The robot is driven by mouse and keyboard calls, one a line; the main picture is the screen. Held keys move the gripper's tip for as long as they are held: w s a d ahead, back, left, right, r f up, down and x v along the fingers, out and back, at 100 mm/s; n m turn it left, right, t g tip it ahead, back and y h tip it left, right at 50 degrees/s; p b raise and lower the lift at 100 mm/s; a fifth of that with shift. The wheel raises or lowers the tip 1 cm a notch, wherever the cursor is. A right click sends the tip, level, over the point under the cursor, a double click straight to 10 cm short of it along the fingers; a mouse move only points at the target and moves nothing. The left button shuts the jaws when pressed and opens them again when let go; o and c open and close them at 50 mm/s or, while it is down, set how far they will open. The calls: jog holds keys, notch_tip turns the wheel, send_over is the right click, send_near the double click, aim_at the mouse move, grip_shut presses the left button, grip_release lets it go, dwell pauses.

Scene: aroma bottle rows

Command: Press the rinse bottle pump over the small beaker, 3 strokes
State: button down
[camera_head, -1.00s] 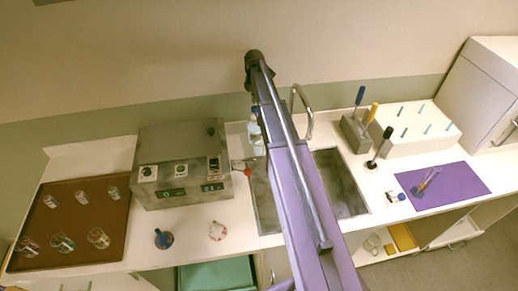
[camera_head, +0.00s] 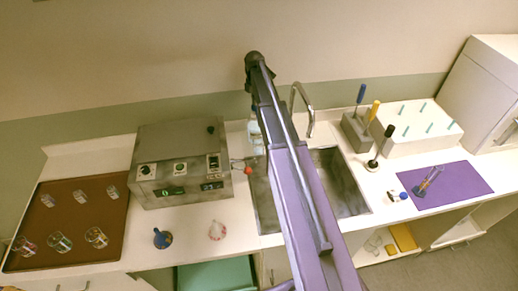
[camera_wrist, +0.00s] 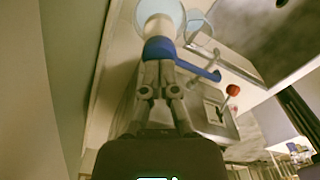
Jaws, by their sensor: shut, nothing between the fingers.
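The rinse bottle (camera_head: 254,131) stands behind the sink, partly hidden by my arm. In the wrist view its pale body (camera_wrist: 160,10) shows at the top, with the blue pump head (camera_wrist: 160,47) and a blue spout (camera_wrist: 205,72) reaching right. My gripper (camera_wrist: 158,68) is shut and empty, its fingertips right at the pump head; I cannot tell whether they press on it. A clear round vessel (camera_wrist: 198,24), apparently the small beaker, shows beside the bottle. My arm hides my gripper and this vessel in the head view.
A grey machine (camera_head: 180,165) with a red knob (camera_head: 248,170) stands left of the sink (camera_head: 340,185). The faucet (camera_head: 303,108) rises just right of my arm. A brown tray (camera_head: 75,222) with glassware lies far left. A purple mat (camera_head: 465,185) lies right.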

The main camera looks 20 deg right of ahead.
jog(key=shift+f+b, duration=1.1)
jog(key=shift+f, duration=0.1)
jog(key=shift+r, duration=0.25)
jog(key=shift+r+p, duration=1.8)
jog(key=shift+p, duration=0.25)
jog(key=shift+f+b, duration=2.05)
jog(key=shift+r, duration=0.25)
jog(key=shift+r+p, duration=1.8)
jog(key=shift+p, duration=0.25)
jog(key=shift+r+p, duration=3)
